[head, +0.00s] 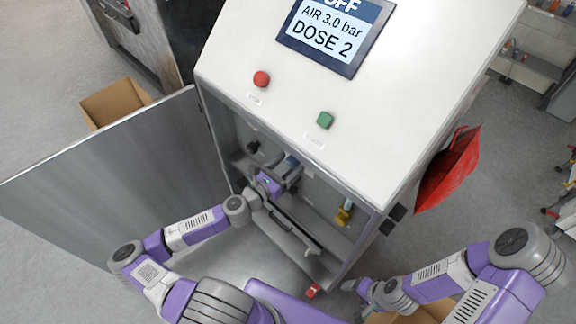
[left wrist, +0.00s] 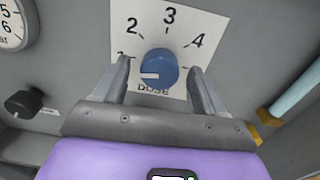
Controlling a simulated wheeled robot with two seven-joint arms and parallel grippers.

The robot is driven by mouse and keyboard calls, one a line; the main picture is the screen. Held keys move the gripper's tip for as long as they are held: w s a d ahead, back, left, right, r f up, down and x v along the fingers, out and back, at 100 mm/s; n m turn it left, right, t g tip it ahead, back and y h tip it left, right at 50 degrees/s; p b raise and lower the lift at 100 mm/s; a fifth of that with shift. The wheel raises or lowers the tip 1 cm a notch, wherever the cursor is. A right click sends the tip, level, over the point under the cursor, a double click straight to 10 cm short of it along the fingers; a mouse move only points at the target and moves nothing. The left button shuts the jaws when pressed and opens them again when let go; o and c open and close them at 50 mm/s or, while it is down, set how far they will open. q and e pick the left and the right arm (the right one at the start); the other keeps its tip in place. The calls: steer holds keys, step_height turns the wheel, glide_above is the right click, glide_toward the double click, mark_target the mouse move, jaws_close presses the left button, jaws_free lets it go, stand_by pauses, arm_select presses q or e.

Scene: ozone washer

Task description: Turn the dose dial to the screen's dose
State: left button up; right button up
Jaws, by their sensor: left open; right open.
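The screen (head: 336,30) on the cabinet top reads OFF, AIR 3.0 bar and DOSE 2. The dose dial is a round blue knob (left wrist: 160,64) on a white plate (left wrist: 178,22) with numbers, in the left wrist view. Its white pointer mark faces left, near the 1, which a finger partly covers. My left gripper (left wrist: 159,70) is open, one finger on each side of the knob; I cannot tell if they touch it. In the head view my left gripper (head: 281,178) is inside the cabinet and hides the dial. My right gripper (head: 354,287) is open, outside the cabinet's lower right.
The cabinet door (head: 110,170) stands open at left. A red button (head: 261,79) and a green button (head: 325,120) are on top. A black knob (left wrist: 24,104), a gauge (left wrist: 12,24) and a pale blue tube (left wrist: 296,92) flank the dial. A red bag (head: 449,172) hangs at right.

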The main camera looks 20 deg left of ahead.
arm_select(q)
steer(key=shift+w, duration=0.1)
steer(key=c, duration=1.1)
steer(key=shift+o, duration=0.2)
steer(key=shift+m, duration=0.4)
steer(key=m, duration=0.4)
steer(key=shift+m+b, duration=0.6)
steer(key=shift+m, duration=1.9)
steer(key=o, duration=1.1)
steer(key=shift+c, duration=0.2)
